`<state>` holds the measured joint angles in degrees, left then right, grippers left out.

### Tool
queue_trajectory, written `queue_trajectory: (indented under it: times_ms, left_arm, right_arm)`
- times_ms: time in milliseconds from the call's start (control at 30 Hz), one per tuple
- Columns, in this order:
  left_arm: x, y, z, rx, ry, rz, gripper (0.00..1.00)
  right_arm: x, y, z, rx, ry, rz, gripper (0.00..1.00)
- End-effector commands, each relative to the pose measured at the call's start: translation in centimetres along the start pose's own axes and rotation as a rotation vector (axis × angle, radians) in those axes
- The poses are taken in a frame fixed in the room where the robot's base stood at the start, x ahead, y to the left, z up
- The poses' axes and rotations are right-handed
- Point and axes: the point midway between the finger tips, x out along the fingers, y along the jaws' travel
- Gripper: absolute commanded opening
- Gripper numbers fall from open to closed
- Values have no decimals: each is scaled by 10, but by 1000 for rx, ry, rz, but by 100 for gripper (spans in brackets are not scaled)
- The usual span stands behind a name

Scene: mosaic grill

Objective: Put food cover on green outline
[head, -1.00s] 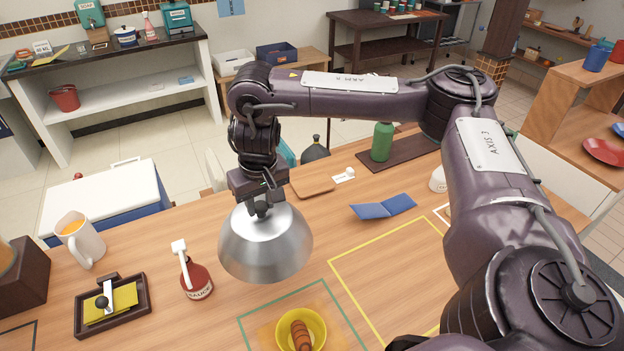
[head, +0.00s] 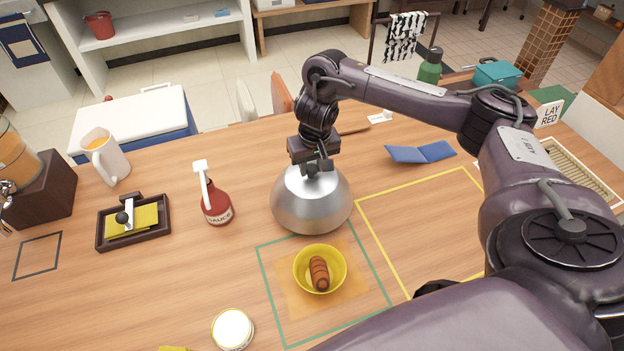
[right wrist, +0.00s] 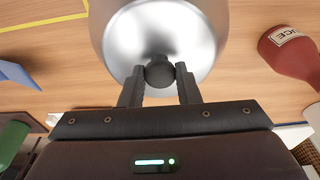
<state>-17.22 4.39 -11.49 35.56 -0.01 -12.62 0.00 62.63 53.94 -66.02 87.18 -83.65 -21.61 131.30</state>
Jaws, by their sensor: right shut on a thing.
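The food cover (head: 311,205) is a shiny metal dome with a dark knob on top. My right gripper (head: 317,165) is shut on its knob, which also shows between the fingers in the right wrist view (right wrist: 160,72). The dome is just behind the green outline (head: 264,276); I cannot tell for sure whether its rim touches the table. Inside the outline, a yellow bowl (head: 299,268) holding a browned sausage (head: 319,272) stands on an orange napkin (head: 346,298). My left gripper is not in view.
A red sauce bottle (head: 217,208) stands left of the dome. A yellow outline (head: 390,252) and an open blue folder (head: 422,153) lie to the right. A round white-lidded jar (head: 233,328) is at the front. A napkin tray (head: 105,233) is at the left.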

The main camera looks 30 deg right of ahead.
Motion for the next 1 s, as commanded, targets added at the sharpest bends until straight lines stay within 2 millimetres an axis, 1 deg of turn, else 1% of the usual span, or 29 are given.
queue_trajectory:
  times_ms: [33, 100, 200, 300, 533, 667, 700, 833, 1000]
  left_arm:
    - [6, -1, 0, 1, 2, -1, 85]
    - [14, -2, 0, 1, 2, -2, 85]
    - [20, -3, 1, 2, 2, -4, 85]
    - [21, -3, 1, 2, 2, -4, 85]
    - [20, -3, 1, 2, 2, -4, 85]
    - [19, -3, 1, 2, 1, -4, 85]
    - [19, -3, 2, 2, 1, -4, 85]
    - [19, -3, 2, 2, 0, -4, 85]
    - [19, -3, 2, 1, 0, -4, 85]
  right_arm:
    - [10, 0, 2, 0, -3, 0, 0]
    - [22, -1, 5, 0, -5, -1, 0]
    - [34, -1, 6, 0, -3, -2, 0]
    - [37, 0, 6, 0, -1, 0, 0]
    - [36, 0, 6, 0, 0, 0, 0]
    - [39, 0, 6, 1, -2, 0, 0]
    - [39, 0, 6, 0, -2, 1, 33]
    - [39, 0, 6, 0, -2, 1, 50]
    - [39, 0, 6, 0, -2, 0, 51]
